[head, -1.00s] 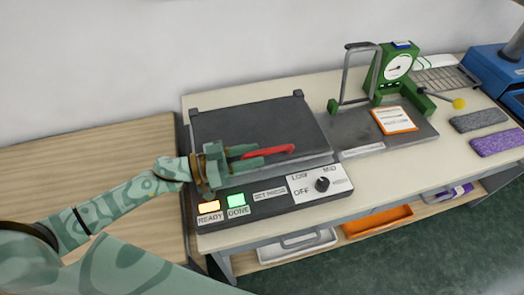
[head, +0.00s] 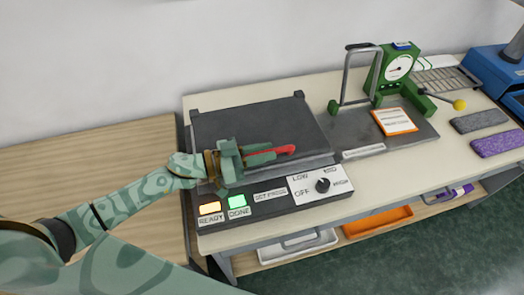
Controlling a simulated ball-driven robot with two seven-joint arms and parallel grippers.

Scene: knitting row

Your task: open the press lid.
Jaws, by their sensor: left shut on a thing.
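The press is a flat dark grey unit with its lid (head: 255,122) down over the base. A red handle (head: 284,150) runs along the lid's front edge. My left gripper (head: 262,154) is at the handle's left part, its green fingers shut on it; the fingers hide that part. My right gripper is not in view.
To the right stand a green dial gauge (head: 397,68) and a grey metal frame (head: 360,75), with an orange-edged card (head: 394,121) in front. Grey (head: 478,121) and purple (head: 497,141) knitted swatches lie further right. An orange tray (head: 377,221) is on the shelf below.

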